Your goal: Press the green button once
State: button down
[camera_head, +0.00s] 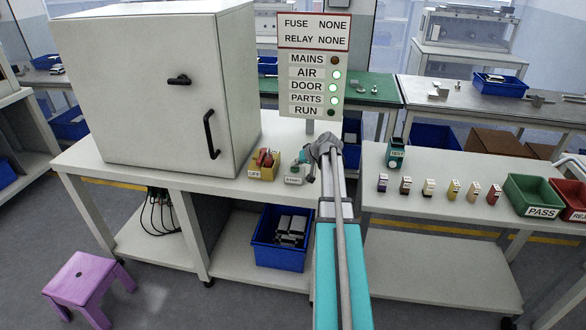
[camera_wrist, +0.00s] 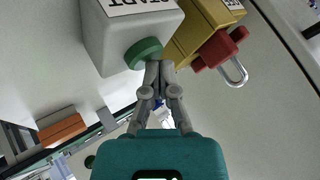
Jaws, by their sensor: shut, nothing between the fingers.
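The green button (camera_wrist: 143,52) sits on a pale box labelled START (camera_wrist: 120,25) in the wrist view. The START box (camera_head: 293,181) also shows on the table in the head view, partly behind my gripper. My gripper (camera_wrist: 160,68) is shut and empty. Its fingertips overlap the button's lower right edge in the wrist view; whether they touch it I cannot tell. In the head view my gripper (camera_head: 304,172) is beside the START box, and the button cannot be made out there.
A yellow box with a red padlocked switch (camera_head: 264,165) stands just left of the START box. A white cabinet (camera_head: 160,90) is further left. A sign panel (camera_head: 313,75) shows AIR, DOOR and PARTS lit green, MAINS and RUN dark. Several small blocks and a green PASS bin (camera_head: 533,194) lie right.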

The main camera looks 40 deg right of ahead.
jog(key=shift+r+p, duration=0.85)
jog(key=shift+r, duration=0.05)
notch_tip(320, 180, up, 5)
jog(key=p, duration=0.5)
dwell(0.9)
